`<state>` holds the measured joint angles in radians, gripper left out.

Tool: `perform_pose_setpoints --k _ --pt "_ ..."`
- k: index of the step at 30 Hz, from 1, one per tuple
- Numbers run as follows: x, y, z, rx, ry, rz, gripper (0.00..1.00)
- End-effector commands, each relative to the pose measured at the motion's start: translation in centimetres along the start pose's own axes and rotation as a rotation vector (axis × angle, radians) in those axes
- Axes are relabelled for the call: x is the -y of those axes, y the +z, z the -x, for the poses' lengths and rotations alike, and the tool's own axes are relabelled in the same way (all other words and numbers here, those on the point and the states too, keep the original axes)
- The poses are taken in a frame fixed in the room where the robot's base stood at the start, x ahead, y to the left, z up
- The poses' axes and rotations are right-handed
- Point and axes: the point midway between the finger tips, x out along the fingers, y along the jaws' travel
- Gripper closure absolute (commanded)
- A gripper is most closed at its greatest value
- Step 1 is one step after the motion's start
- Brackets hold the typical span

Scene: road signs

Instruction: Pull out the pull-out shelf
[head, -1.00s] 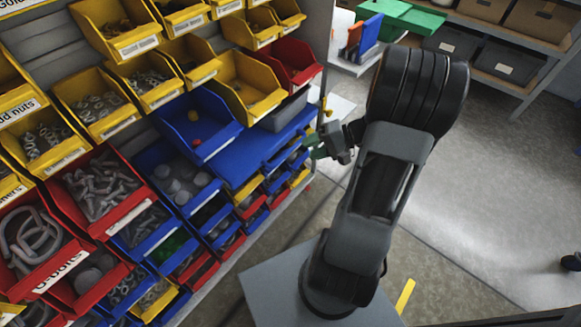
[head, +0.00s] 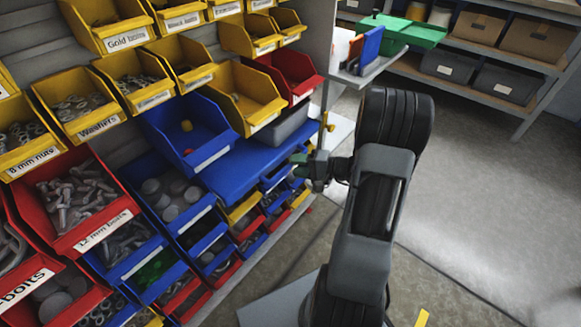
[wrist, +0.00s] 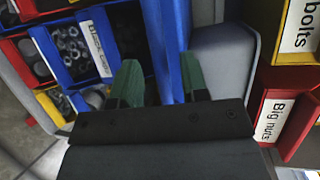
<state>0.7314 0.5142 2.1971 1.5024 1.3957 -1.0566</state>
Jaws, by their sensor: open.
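The blue pull-out shelf (head: 238,166) is a flat panel in the bin rack, below a blue bin and a red bin and above rows of small bins. My gripper (head: 298,170) is in front of the rack, close to the right part of the shelf's front edge. In the wrist view the green fingertips (wrist: 160,82) are apart. A blue panel edge (wrist: 167,40), apparently the shelf, runs between them, close to the right finger. I cannot tell whether they touch.
Yellow, red and blue parts bins (head: 248,95) fill the rack. A grey bin (head: 282,127) sits just above the shelf. A side ledge (head: 368,72) holds folders. Storage shelves (head: 480,55) stand behind; the floor at right is clear.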

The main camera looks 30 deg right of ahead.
Motion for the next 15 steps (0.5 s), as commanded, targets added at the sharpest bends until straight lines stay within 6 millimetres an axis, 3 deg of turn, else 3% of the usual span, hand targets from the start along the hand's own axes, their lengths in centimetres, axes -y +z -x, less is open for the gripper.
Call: perform_pose_setpoints --k 6,15 --pt "-0.1 0.0 -2.3 0.002 0.001 0.000 0.59" --pt "0.0 0.0 -3.0 0.001 0.001 0.000 0.59"
